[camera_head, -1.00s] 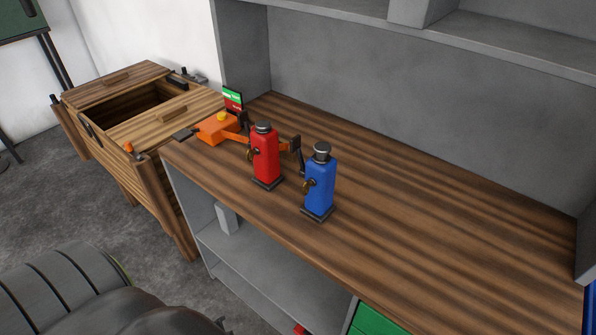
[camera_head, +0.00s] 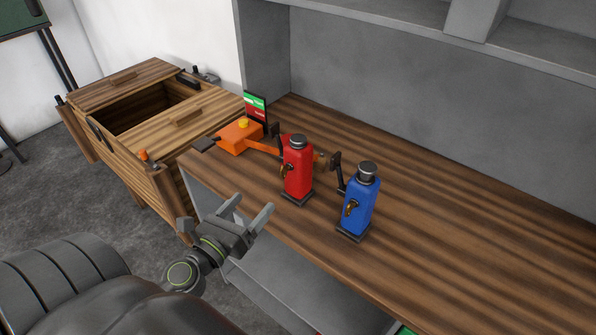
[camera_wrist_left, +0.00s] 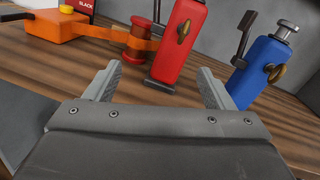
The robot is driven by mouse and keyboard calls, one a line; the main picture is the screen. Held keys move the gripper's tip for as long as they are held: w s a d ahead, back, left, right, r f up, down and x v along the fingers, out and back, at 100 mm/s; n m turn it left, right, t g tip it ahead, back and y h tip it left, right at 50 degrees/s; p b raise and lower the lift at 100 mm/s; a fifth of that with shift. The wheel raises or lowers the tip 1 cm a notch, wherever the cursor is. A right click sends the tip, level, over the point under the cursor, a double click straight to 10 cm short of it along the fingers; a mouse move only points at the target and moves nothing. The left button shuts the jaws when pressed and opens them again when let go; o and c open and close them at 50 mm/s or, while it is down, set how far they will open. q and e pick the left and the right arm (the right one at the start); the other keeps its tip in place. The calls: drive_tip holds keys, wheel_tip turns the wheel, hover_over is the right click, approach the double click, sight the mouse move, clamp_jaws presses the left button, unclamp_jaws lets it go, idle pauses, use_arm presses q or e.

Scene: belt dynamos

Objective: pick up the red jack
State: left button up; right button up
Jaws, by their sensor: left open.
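The red jack (camera_head: 297,170) stands upright on the wooden workbench, near its front edge. It has a dark base, a dark cap and a brass-coloured knob. My left gripper (camera_head: 250,208) is open and empty, in front of the bench edge and to the lower left of the red jack. In the left wrist view the red jack (camera_wrist_left: 178,42) stands ahead, between and beyond the two fingers (camera_wrist_left: 162,88), apart from them. Its top is cut off there. My right gripper is not in view.
A blue jack (camera_head: 360,204) stands close on the right of the red one. An orange tool (camera_head: 240,137) with a long arm lies behind and left, by a small green and red box (camera_head: 256,105). A wooden chest (camera_head: 150,105) stands left. The bench's right side is clear.

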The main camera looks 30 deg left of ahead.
use_arm(q)
drive_tip(key=d+m+h, duration=0.2)
drive_tip(key=m, duration=0.2)
drive_tip(key=p, duration=0.3)
approach(292, 181)
drive_tip(key=shift+w+r+m+h, duration=0.15)
drive_tip(key=shift+w+r, duration=0.05)
drive_tip(key=shift+w, duration=0.25)
drive_tip(key=shift+w+r+m+h, duration=0.15)
drive_tip(key=shift+w+r, duration=0.1)
drive_tip(key=shift+w, duration=0.2)
drive_tip(key=w, duration=0.2)
drive_tip(key=w+p, duration=0.1)
drive_tip(key=w, duration=0.1)
drive_tip(key=w+p, duration=0.1)
drive_tip(key=w, duration=0.1)
drive_tip(key=shift+w+d+f, duration=0.2)
drive_tip(key=shift+w+d, duration=0.05)
drive_tip(key=shift+w, duration=0.85)
drive_tip(key=shift+w+f+p, duration=0.1)
drive_tip(key=shift+w+p, duration=0.35)
drive_tip(key=shift+w, duration=1.95)
drive_tip(key=shift+s, duration=0.1)
drive_tip(key=shift+c, duration=0.3)
